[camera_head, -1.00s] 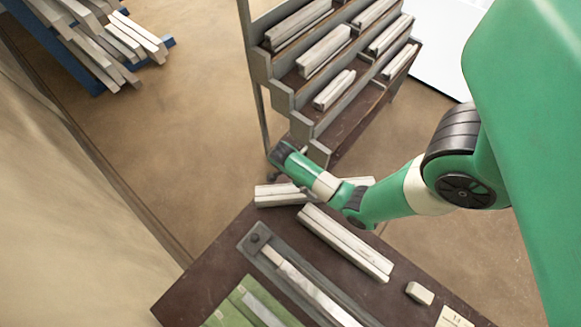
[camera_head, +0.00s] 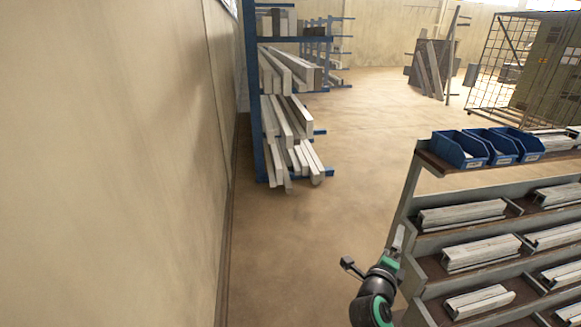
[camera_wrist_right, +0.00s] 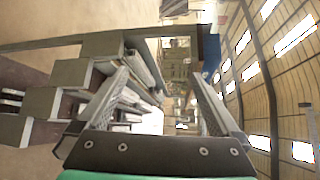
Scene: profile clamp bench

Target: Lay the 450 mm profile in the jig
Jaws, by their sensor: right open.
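My right gripper (camera_head: 373,252) is raised at the lower middle of the head view, left of the stepped rack. Its two fingers are spread apart with nothing between them, and it also shows open in the right wrist view (camera_wrist_right: 160,80). Several pale profiles lie on the rack's shelves, among them a profile (camera_head: 480,252) on a middle shelf and a shorter one (camera_head: 480,300) below it. I cannot tell which is the 450 mm one. The bench and its jig are out of the head view. My left gripper is not in view.
The stepped rack (camera_head: 410,190) fills the lower right, with blue bins (camera_head: 460,150) on top. A blue cantilever rack (camera_head: 256,110) with long profiles stands by the left wall (camera_head: 120,160). The floor (camera_head: 330,190) between them is clear. A wire cage (camera_head: 500,65) stands far back right.

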